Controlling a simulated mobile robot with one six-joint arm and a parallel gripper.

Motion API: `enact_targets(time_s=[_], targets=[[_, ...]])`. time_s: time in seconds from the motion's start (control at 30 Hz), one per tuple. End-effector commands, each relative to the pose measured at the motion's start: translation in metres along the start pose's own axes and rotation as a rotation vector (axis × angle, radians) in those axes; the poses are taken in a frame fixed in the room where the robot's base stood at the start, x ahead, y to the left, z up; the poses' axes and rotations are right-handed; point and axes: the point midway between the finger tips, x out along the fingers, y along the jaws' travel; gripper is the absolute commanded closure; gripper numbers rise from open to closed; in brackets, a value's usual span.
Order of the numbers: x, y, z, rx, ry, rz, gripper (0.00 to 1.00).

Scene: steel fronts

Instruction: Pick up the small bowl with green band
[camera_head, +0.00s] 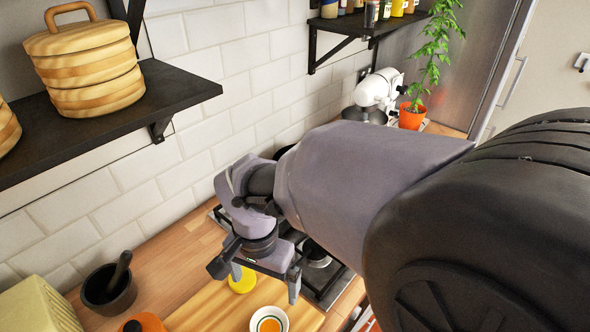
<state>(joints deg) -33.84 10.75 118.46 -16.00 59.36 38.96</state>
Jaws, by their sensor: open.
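A small white bowl (269,320) with coloured bands, green and orange, shows inside its rim. It sits on the wooden cutting board (205,310) at the bottom edge of the head view, which cuts off its near side. My gripper (258,281) is open and empty, with its fingers apart and pointing down. In the picture it is just above the bowl, farther back over the counter. I cannot tell its exact height above the board.
A yellow item (242,280) is by my gripper, partly hidden. A dark mortar with pestle (109,290), an orange item (142,322) and a cream box (38,306) stand left. The black stove (330,282) is right. A dark shelf (115,115) overhangs the left.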

Motion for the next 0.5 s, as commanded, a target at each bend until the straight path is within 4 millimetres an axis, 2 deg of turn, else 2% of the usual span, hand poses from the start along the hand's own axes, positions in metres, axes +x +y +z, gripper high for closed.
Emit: enact_targets(time_s=[0.1, 0.3, 0.5], targets=[[0.04, 0.001, 0.001, 0.001, -0.004, 0.005, 0.0], [0.098, 0.002, 0.001, 0.001, -0.003, 0.003, 0.0], [0.122, 0.002, 0.002, 0.002, -0.002, 0.001, 0.0]])
